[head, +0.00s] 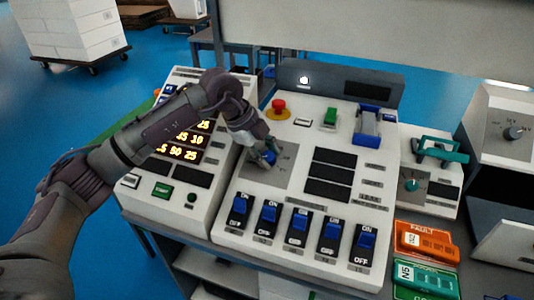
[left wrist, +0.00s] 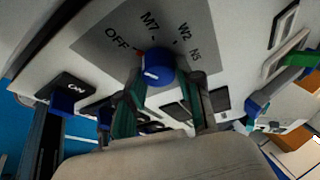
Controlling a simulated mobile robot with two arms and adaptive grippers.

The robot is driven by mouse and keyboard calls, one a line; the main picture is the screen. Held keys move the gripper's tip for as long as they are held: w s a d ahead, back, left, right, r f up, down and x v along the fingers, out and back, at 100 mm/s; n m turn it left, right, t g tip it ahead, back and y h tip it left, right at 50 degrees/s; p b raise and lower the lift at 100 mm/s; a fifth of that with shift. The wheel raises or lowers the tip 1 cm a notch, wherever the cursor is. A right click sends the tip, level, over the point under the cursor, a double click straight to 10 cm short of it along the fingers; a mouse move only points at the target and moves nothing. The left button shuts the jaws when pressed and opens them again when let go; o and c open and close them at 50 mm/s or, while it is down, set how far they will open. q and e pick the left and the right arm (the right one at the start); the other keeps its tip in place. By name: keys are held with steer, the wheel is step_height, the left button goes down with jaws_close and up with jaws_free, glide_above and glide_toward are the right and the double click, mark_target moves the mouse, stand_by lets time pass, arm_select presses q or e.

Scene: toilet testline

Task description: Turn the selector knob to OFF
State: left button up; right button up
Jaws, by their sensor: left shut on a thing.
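The blue selector knob (head: 268,157) is on a grey plate (head: 287,158) of the white control panel, left of its middle. The knob also shows in the left wrist view (left wrist: 158,64), with the labels OFF, M7, W2 and N5 in an arc around it. A small red mark lies beside OFF. A pale line shows on the knob, but I cannot tell which label it points at. My left gripper (head: 262,150) reaches down to the knob and is shut on it, with greenish fingers (left wrist: 163,88) on either side. My right gripper is not in view.
A row of blue rocker switches (head: 300,228) lies in front of the knob. A red emergency button (head: 279,107) and a green switch (head: 330,117) stand behind it. A panel with lit digits (head: 185,140) is to the left. Orange FAULT tag (head: 424,239) lies at the right.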

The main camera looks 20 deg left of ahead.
arm_select(q)
steer(key=o, duration=1.2)
steer(key=shift+c, duration=0.2)
steer(key=v, duration=1.2)
steer(key=shift+s, duration=0.1)
